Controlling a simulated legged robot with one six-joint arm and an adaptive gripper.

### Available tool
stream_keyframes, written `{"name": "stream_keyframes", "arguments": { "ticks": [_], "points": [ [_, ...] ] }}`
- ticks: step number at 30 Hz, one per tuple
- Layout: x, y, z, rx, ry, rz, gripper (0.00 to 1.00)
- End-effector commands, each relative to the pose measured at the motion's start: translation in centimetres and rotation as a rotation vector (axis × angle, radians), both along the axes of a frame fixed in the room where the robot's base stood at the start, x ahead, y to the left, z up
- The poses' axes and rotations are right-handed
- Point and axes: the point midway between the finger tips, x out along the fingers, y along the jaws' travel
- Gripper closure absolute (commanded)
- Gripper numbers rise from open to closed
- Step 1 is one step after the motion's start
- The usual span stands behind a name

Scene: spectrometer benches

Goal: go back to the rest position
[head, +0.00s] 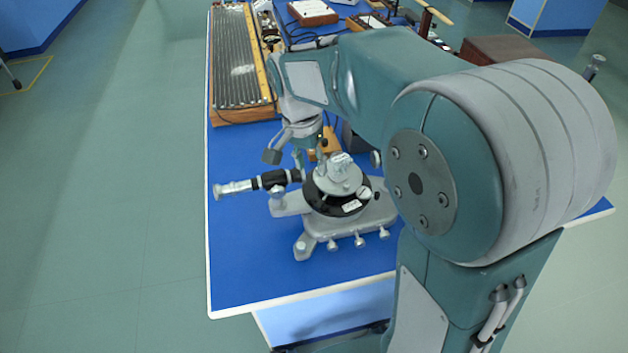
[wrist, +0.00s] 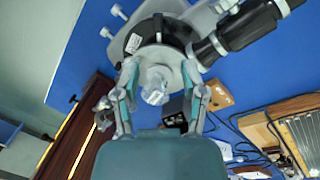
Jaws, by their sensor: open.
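A spectrometer (head: 335,205) stands on the blue bench top. It has a grey base with several foot knobs, a black round disc and a black-and-silver telescope (head: 255,184) pointing left. A pale, labelled piece (head: 342,168) sits on its centre. My gripper (head: 308,165) points down just behind and above the spectrometer. In the wrist view my gripper (wrist: 160,72) has its two fingers spread apart, with the spectrometer's pale centre piece (wrist: 155,86) showing between them. I cannot tell whether the fingers touch it. Nothing appears held. My own arm hides the bench to the right.
A long ribbed grey panel in a wooden frame (head: 243,65) lies at the bench's back left. A small wooden block (head: 327,145) and cables are behind the spectrometer. A brown box (head: 510,50) stands at the back right. The bench's front left (head: 235,270) is bare; open floor lies left.

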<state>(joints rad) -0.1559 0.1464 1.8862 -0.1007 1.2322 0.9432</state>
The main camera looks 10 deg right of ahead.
Motion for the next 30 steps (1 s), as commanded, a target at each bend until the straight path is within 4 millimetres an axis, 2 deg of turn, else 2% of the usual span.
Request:
{"name": "stream_keyframes", "arguments": {
  "ticks": [5, 20, 23, 30],
  "points": [
    [0.1, 0.2, 1.3, 0.0, 0.0, 0.001, 0.45],
    [0.0, 0.1, 1.4, 0.001, -0.002, 0.003, 0.45],
    [-0.6, -0.1, 1.9, 0.011, -0.02, 0.026, 0.45],
    [-4.2, -1.5, 4.3, 0.054, -0.125, 0.179, 0.45]
  ]
}}
